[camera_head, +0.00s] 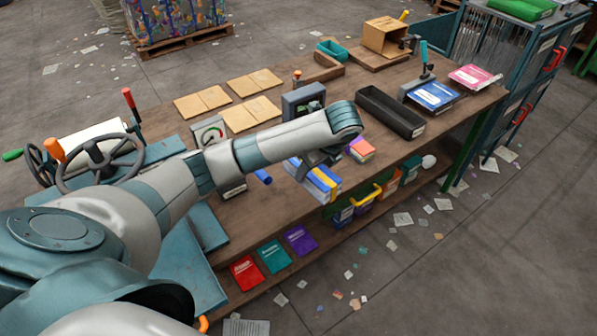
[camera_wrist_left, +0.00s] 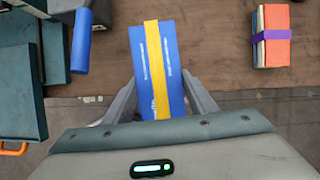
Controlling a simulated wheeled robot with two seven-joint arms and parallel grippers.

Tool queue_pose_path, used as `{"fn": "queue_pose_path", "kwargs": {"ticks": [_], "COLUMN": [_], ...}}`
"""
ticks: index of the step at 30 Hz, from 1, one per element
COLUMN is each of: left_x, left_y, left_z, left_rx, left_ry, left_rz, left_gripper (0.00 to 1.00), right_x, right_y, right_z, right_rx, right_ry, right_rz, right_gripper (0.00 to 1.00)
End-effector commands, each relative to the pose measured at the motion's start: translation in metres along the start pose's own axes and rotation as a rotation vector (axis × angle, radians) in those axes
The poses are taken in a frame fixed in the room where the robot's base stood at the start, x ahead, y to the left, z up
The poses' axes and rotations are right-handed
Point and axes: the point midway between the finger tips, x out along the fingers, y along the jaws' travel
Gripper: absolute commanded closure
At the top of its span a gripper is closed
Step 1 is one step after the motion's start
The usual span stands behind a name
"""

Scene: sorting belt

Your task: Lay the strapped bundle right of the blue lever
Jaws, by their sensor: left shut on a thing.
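A blue bundle with a yellow strap (camera_head: 322,181) is between the fingers of my left gripper (camera_head: 318,160). In the left wrist view the bundle (camera_wrist_left: 148,62) lies lengthwise between the two grey fingers (camera_wrist_left: 160,98), which are shut on it. The blue lever (camera_head: 263,177) stands to the left of the bundle, apart from it; its handle also shows in the wrist view (camera_wrist_left: 82,42). The bundle is near the table's front edge; I cannot tell whether it touches the tabletop. My arm hides part of the bundle in the head view. My right gripper is not in view.
An orange bundle with a purple strap (camera_head: 361,150) lies to the right of the held one. Beyond it is a black open tray (camera_head: 390,112). A grey device with a dial (camera_head: 208,132) is behind the lever. Bare wooden tabletop (camera_wrist_left: 215,50) separates the two bundles.

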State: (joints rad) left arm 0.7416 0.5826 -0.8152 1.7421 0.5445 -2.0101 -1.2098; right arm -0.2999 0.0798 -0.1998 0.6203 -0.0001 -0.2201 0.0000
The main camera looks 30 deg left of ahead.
Motion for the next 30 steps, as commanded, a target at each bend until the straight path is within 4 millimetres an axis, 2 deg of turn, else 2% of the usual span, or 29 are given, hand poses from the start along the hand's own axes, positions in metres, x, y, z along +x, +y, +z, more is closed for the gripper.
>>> {"fn": "queue_pose_path", "kwargs": {"ticks": [6, 20, 29, 30], "left_x": [-0.002, 0.000, 0.027, 0.028], "left_y": [-0.002, -0.003, -0.011, -0.014], "left_z": [0.011, 0.013, 0.026, 0.034], "left_rx": [0.069, 0.080, 0.076, 0.076], "left_ry": [0.001, 0.000, 0.003, 0.001], "left_rz": [-0.031, -0.034, -0.032, -0.031], "left_gripper": [0.87, 0.87, 0.87, 0.87], "right_x": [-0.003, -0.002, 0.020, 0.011], "right_y": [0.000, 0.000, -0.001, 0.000], "right_z": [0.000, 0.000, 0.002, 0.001], "right_rx": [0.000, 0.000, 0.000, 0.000], "right_ry": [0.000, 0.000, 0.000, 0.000], "right_rz": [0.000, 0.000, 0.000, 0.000], "right_gripper": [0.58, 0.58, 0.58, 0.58]}}
